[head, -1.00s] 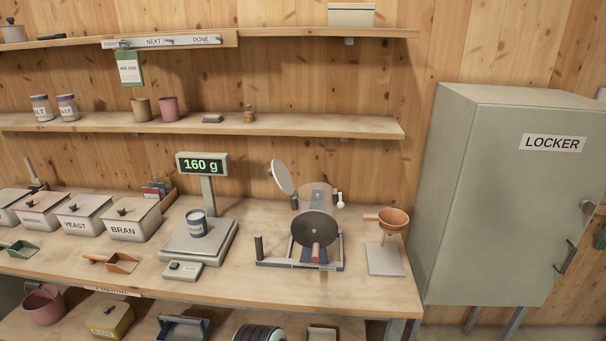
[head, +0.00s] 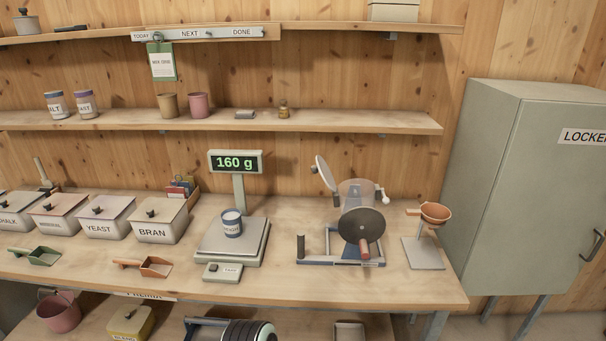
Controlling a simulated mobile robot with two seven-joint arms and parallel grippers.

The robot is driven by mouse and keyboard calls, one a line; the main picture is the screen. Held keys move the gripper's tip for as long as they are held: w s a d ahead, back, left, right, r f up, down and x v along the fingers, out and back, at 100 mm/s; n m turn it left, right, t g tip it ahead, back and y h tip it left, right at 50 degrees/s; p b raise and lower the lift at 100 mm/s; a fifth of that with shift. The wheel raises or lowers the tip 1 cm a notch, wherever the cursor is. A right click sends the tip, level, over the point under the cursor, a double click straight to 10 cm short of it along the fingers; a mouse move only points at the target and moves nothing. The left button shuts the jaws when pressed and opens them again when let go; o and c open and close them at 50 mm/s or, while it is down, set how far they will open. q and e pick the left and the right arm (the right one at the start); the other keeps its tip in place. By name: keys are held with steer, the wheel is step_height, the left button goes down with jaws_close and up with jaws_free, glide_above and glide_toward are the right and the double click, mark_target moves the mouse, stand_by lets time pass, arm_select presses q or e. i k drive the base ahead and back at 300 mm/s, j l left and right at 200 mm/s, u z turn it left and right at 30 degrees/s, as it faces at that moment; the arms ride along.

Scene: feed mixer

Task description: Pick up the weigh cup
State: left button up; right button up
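The weigh cup (head: 232,223) is a small blue and white cup with a label. It stands upright on the plate of the scale (head: 217,246), on the bench. Neither of my grippers shows in the head view.
Lidded bins, with the bran bin (head: 157,220) nearest, stand left of the scale. A scoop (head: 152,266) lies in front of them. The drum mixer (head: 358,222) and a funnel on a stand (head: 434,214) are to the right. The bench front (head: 330,290) is clear. A locker (head: 530,190) stands far right.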

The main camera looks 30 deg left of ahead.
mark_target(231, 218)
steer(key=k+j, duration=0.15)
steer(key=j, duration=0.2)
steer(key=k+j, duration=0.15)
steer(key=j, duration=0.25)
steer(key=k+j, duration=0.1)
steer(key=j, duration=0.25)
steer(key=k+j, duration=0.15)
steer(key=j, duration=0.2)
steer(key=k+j, duration=0.15)
steer(key=j, duration=0.2)
steer(key=k+j, duration=0.15)
steer(key=j, duration=0.25)
steer(key=i+l, duration=0.1)
